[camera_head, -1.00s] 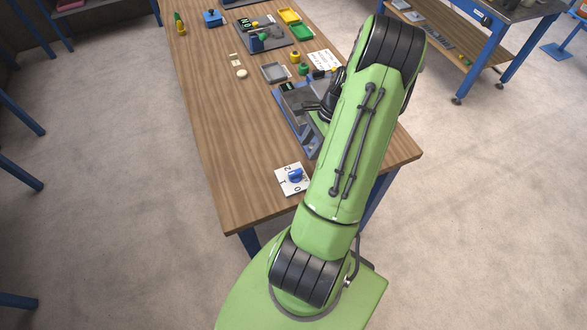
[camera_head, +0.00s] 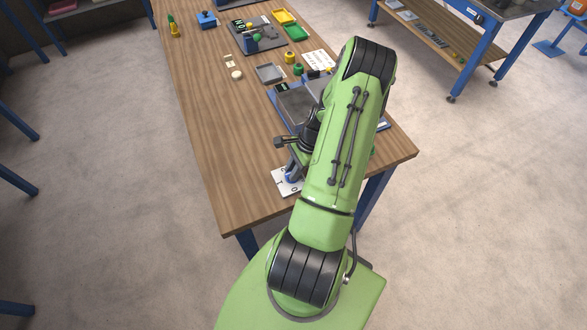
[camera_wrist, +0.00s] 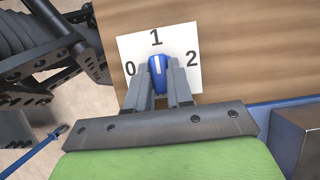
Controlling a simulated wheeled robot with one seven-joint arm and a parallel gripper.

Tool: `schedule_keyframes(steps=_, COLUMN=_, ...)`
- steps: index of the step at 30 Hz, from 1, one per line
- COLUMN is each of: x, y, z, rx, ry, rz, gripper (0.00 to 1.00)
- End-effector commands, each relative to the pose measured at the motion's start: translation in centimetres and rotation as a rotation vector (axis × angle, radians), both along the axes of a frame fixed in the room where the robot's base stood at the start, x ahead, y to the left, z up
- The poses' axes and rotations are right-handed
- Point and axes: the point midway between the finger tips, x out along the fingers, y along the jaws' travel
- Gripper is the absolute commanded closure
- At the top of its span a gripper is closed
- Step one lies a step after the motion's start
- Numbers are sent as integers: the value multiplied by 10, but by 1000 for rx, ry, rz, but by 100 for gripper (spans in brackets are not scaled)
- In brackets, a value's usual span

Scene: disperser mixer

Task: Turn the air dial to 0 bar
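The air dial is a blue knob (camera_wrist: 158,72) with a white pointer line on a white square plate (camera_wrist: 128,50) marked 0, 1 and 2. In the wrist view, the pointer is at about 1; the 0 is left and the 2 right. My gripper (camera_wrist: 160,80) has one grey finger on each side of the knob, with a gap between the fingers. I cannot tell whether they touch it. In the head view, my gripper is over the plate (camera_head: 281,188) at the table's near end and hides much of the dial.
The wooden table (camera_head: 215,130) carries a grey machine base (camera_head: 293,100) beyond the dial, beside my arm. A grey tray (camera_head: 270,73), a green-topped container (camera_head: 299,69) and a round pale piece (camera_head: 237,74) lie farther back. The table's left side is mostly clear.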

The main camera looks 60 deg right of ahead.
Motion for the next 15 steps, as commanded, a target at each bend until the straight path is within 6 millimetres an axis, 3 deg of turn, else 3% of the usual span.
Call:
schedule_keyframes(steps=1, x=0, y=0, z=0, rx=0, ry=0, rz=0, gripper=90)
schedule_keyframes(steps=3, x=0, y=0, z=0, rx=0, ry=0, rz=0, gripper=100)
schedule_keyframes(steps=15, x=1, y=-1, z=0, rx=-1, ry=-2, rz=55, gripper=100)
